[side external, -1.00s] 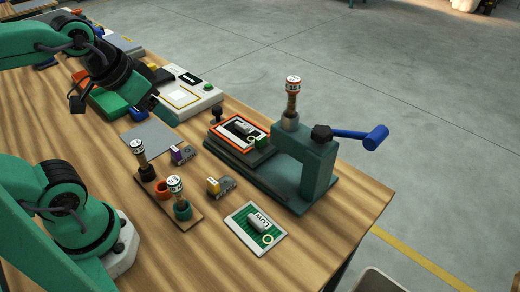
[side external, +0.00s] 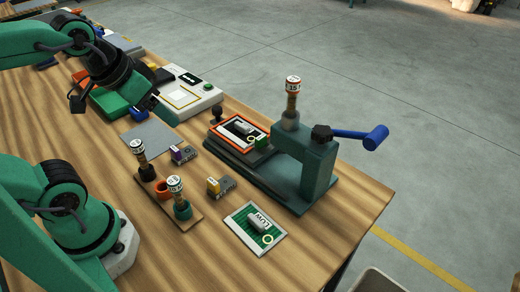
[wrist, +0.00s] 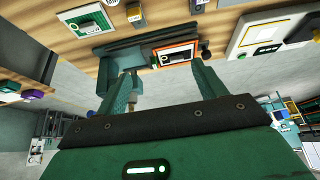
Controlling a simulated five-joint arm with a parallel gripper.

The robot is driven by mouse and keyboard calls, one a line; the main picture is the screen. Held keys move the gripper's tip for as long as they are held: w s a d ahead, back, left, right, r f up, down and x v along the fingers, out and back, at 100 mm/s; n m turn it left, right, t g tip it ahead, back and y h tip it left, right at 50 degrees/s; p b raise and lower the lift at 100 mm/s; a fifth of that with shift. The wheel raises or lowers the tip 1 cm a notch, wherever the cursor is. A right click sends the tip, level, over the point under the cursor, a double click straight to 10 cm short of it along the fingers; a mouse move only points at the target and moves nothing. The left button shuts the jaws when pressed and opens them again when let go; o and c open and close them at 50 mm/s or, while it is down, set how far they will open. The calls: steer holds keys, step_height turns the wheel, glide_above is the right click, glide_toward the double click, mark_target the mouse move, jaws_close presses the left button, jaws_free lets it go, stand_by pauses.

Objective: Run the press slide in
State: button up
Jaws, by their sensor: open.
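The teal press (side external: 318,165) stands near the table's right edge, with a blue-handled lever (side external: 362,135) and a labelled orange-and-white die (side external: 293,85) in its head. Its slide (side external: 232,152) sticks out to the left of the press head. An orange-framed plate (side external: 226,130) with a small grey piece and a green piece lies on it. A black knob (side external: 216,115) stands at the slide's outer end and also shows in the wrist view (wrist: 204,46). My gripper (side external: 147,106) is open and empty, left of the knob and apart from it. Its two fingers (wrist: 163,90) are spread in the wrist view.
A wooden rack (side external: 187,222) holds dies in front of the press. A green card marked LUW (side external: 240,217) lies to its right. A white device (side external: 208,95) is behind. A grey pad (side external: 148,137) lies left.

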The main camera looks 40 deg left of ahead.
steer(key=c, duration=0.4)
steer(key=shift+o, duration=0.2)
steer(key=n+g, duration=0.6)
steer(key=n, duration=0.3)
glide_above(217, 108)
steer(key=f, duration=0.9)
steer(key=shift+s+d+f, duration=0.15)
steer(key=shift+s+f, duration=0.05)
steer(key=shift+f, duration=0.1)
steer(key=shift+w+a+f, duration=0.2)
steer(key=shift+a+f, duration=0.05)
steer(key=shift+f, duration=0.15)
steer(key=shift+f, duration=3.8)
